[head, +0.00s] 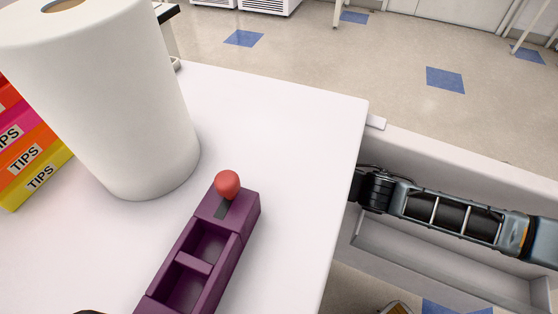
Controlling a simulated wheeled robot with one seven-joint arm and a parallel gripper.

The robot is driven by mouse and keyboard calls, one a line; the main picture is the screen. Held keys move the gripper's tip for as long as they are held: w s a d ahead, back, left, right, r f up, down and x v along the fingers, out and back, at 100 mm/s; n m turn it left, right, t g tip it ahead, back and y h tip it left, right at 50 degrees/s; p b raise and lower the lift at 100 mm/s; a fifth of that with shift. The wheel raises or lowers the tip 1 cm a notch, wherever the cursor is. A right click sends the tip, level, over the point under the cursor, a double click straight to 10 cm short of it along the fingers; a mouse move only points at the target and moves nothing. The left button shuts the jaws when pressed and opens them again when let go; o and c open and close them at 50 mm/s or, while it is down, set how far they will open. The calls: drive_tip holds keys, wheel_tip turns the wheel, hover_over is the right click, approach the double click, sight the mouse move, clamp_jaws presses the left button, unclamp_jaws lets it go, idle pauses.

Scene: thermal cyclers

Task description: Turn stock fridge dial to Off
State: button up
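No stock fridge or dial can be made out for certain in the head view. A section of my arm reaches in from the right edge, and its dark end stops beside the table's right edge. My gripper's fingers do not show, so I cannot see what they touch or hold.
The white table (285,120) bears a paper towel roll (110,95), stacked tips boxes (35,160) and a purple rack (195,262) with a red knob (228,184). A pale open drawer-like box (450,150) lies right of the table.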

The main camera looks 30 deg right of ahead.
drive_tip(key=shift+w+a, duration=0.1)
drive_tip(key=shift+w, duration=0.05)
drive_tip(key=shift+c, duration=0.3)
drive_tip(key=c, duration=1)
drive_tip(key=shift+n, duration=0.3)
drive_tip(key=shift+n+p, duration=0.75)
drive_tip(key=shift+n, duration=3.65)
